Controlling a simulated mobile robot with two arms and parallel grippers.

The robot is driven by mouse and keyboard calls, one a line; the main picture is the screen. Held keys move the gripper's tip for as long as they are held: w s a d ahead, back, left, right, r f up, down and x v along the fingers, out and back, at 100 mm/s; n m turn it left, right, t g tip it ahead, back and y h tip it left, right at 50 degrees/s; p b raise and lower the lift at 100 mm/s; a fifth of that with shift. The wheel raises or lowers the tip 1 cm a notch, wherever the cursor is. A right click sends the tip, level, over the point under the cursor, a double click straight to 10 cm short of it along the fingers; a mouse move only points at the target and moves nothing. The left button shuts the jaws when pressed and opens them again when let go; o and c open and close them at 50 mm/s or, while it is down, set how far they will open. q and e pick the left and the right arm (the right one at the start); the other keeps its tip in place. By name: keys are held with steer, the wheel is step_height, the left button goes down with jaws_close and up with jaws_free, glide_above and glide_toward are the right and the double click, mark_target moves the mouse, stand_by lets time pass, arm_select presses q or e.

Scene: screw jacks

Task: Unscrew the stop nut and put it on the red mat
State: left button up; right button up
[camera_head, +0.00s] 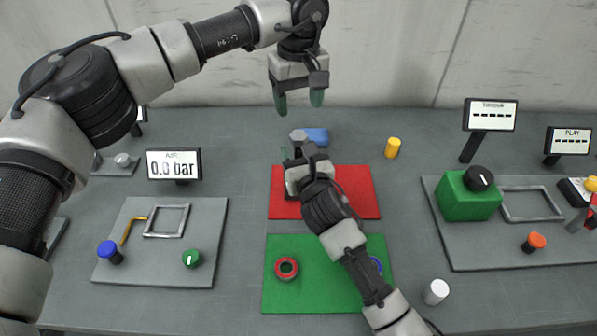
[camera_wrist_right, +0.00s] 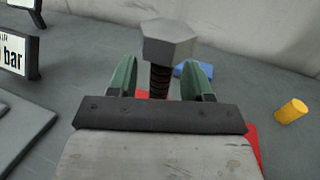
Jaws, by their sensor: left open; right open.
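The stop nut appears to be the grey hexagonal piece (camera_head: 298,135) on top of a dark threaded rod, just behind the red mat; it shows larger in the right wrist view (camera_wrist_right: 168,40), with the rod (camera_wrist_right: 160,80) below it. My right gripper (camera_wrist_right: 160,75) is open, its green fingers left and right of the rod, apparently apart from it; my own wrist hides most of it in the head view (camera_head: 292,152). My left gripper (camera_head: 298,101) is open and empty, pointing down above and behind the nut. The red mat (camera_head: 355,195) is partly covered by my right arm.
A green mat (camera_head: 315,285) in front holds a red ring (camera_head: 286,268) and a partly hidden blue ring. Panels (camera_head: 150,270) with knobs flank both sides. A white cylinder (camera_head: 436,292) stands front right.

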mark_target(299, 135)
jaws_close()
stand_by(0.3)
arm_select(q)
steer(key=m, duration=0.8)
steer(key=shift+m, duration=0.3)
steer(key=shift+f, duration=4.05)
